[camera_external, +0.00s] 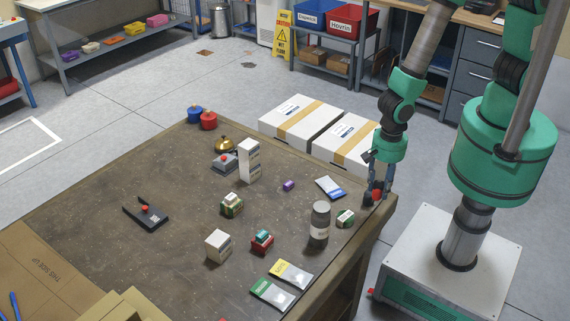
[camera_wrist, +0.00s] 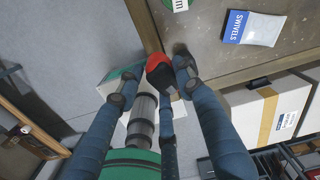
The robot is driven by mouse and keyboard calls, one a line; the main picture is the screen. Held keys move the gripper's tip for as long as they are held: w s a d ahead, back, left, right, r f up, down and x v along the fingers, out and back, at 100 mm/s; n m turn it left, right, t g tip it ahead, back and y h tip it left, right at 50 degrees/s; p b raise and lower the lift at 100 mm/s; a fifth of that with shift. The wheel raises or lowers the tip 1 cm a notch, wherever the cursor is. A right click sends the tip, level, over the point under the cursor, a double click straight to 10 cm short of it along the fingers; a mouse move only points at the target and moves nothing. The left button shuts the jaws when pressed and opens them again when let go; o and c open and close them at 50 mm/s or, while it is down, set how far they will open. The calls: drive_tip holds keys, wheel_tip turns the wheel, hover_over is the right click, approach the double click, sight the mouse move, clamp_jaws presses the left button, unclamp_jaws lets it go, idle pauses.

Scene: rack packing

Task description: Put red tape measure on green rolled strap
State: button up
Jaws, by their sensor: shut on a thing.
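My gripper (camera_external: 376,192) is shut on the red tape measure (camera_external: 377,196) at the right corner of the table. In the wrist view the red and black tape measure (camera_wrist: 158,70) sits between the fingertips of my gripper (camera_wrist: 156,78), close to the table's edge. A green item with a pale label (camera_external: 345,218), which looks like the green rolled strap, lies on the table to the lower left of my gripper. Part of a green and white item (camera_wrist: 178,4) shows at the top of the wrist view. Another green item with a pale top (camera_external: 231,205) lies near the table's middle.
A blue and white packet (camera_external: 330,187) lies left of my gripper. White cartons (camera_external: 302,121) stand behind the table's far edge. Boxes and packets are scattered elsewhere, with bare table between them.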

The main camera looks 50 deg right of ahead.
drive_tip(key=w+a, duration=0.2)
drive_tip(key=a, duration=0.1)
drive_tip(key=w+a, duration=0.1)
drive_tip(key=a, duration=0.2)
drive_tip(key=w+a+f, duration=0.1)
drive_tip(key=w+a, duration=0.1)
drive_tip(key=shift+w+a, duration=0.3)
drive_tip(key=shift+a, duration=0.1)
drive_tip(key=shift+f, duration=0.15)
drive_tip(key=shift+f+b, duration=0.3)
drive_tip(key=shift+f, duration=1.3)
drive_tip(key=shift+f, duration=0.2)
drive_tip(key=o, duration=1.3)
drive_tip(key=shift+r, duration=0.15)
wheel_tip(320, 180, up, 12)
drive_tip(key=p, duration=0.1)
